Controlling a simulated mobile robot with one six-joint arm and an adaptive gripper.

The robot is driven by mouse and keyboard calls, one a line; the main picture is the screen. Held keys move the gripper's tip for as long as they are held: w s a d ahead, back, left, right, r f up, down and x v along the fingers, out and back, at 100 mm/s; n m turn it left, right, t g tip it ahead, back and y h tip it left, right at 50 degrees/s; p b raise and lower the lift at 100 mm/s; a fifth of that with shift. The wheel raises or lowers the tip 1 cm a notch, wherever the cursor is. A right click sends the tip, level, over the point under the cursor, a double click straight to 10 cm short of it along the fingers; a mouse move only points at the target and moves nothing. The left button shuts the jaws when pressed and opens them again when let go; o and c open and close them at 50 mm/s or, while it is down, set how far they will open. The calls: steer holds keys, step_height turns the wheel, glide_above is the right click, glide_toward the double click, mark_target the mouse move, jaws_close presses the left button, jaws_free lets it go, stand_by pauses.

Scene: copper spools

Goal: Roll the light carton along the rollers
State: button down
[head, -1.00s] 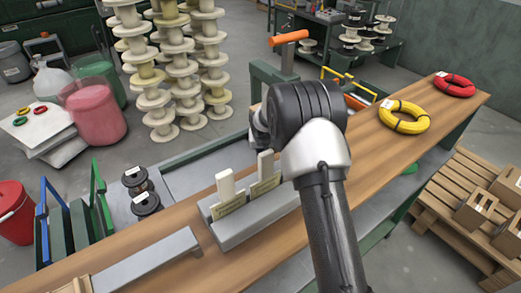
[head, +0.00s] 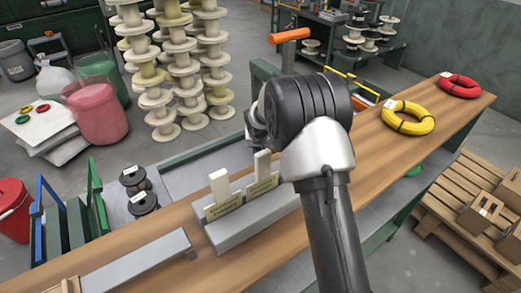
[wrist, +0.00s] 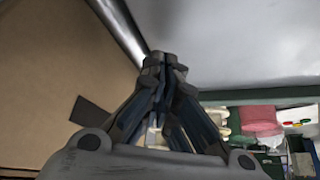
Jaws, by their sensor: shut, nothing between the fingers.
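In the wrist view, my gripper (wrist: 163,65) is shut, its fingers together with nothing between them. A large flat tan surface (wrist: 50,75) with a dark strip fills the left of that view. It looks like a side of the carton, close to the fingers; whether they touch it I cannot tell. A shiny metal bar (wrist: 122,28) runs along its edge and may be a roller.
A wooden bench (head: 370,150) crosses the head view, carrying a grey block (head: 245,222) with two upright labelled pieces, a yellow coil (head: 407,118) and a red coil (head: 460,85). Stacked spools (head: 160,100) stand behind. A pallet (head: 450,205) with small boxes lies right.

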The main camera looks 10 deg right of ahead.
step_height(320, 180, up, 12)
steer(key=a+p, duration=0.2)
steer(key=p, duration=0.3)
steer(key=shift+s+a+f, duration=0.15)
steer(key=shift+s+a, duration=0.1)
steer(key=shift+s, duration=0.2)
